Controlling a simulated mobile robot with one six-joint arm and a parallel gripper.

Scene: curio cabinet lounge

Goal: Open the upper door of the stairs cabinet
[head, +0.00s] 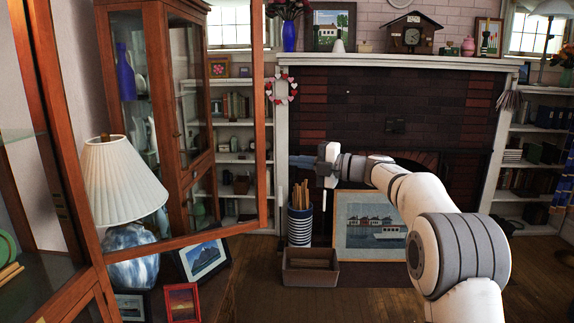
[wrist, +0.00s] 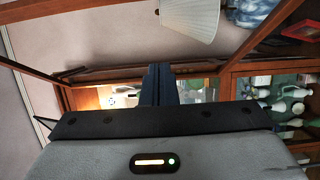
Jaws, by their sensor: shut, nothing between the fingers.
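The stairs cabinet (head: 52,110) stands at the far left in the head view, with glass shelves inside. Its upper door, a wood-framed glass panel (head: 262,120), stands swung wide open, and the lamp and another cabinet show through its glass. My gripper (head: 291,160) is shut and empty, just right of the door's free edge in the head view. I cannot tell whether it touches the door. In the wrist view, the dark fingers of my gripper (wrist: 158,68) are together, with wooden framing beyond them.
A lamp (head: 122,180), picture frames (head: 202,258) and a glass cabinet (head: 178,90) stand behind the door. A striped bin (head: 300,226), a brown box (head: 310,268) and a leaning picture (head: 370,225) are near the fireplace. Wooden floor (head: 540,270) is clear at right.

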